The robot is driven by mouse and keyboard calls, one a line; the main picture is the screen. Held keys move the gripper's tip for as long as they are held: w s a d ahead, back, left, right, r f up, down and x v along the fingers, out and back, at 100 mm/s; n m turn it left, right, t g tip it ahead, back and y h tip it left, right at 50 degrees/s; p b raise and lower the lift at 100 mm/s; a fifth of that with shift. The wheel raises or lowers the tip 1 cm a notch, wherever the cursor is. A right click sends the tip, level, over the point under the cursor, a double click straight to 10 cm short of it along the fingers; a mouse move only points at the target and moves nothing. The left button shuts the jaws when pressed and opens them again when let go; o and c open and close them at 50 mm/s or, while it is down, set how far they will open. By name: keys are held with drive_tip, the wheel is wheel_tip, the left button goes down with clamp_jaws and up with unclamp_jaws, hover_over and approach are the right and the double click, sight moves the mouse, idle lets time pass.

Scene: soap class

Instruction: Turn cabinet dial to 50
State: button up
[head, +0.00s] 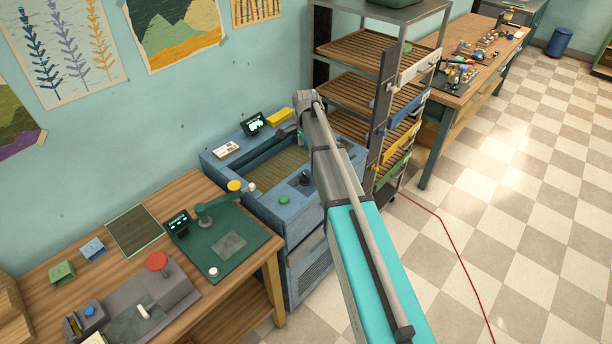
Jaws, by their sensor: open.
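The blue cabinet (232,180) stands against the wall, with an open slatted bay in its top. A dark knob on a dark plate, which looks like the dial (304,180), sits on its front rim, close to the left edge of my arm in the picture. Its pointer and scale are too small to read. A small dark display (253,123) with pale marks stands at the cabinet's back; its value is not readable. My arm reaches over the cabinet's right part, with its wrist above the back right.
A green button (284,200) is left of the dial and a yellow block (279,117) lies at the back. A metal rack (376,95) stands close on the right. A wooden bench (185,205) with devices adjoins the left. A red cable (460,255) crosses the floor.

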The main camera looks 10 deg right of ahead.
sight(306, 175)
drive_tip(key=shift+f, duration=0.15)
wheel_tip(306, 175, down, 14)
drive_tip(key=b, duration=1.3)
drive_tip(key=shift+r+b, duration=0.25)
drive_tip(key=shift+b, duration=0.15)
drive_tip(key=c, duration=1.2)
drive_tip(key=shift+o, duration=0.2)
drive_tip(key=shift+n, duration=1.2)
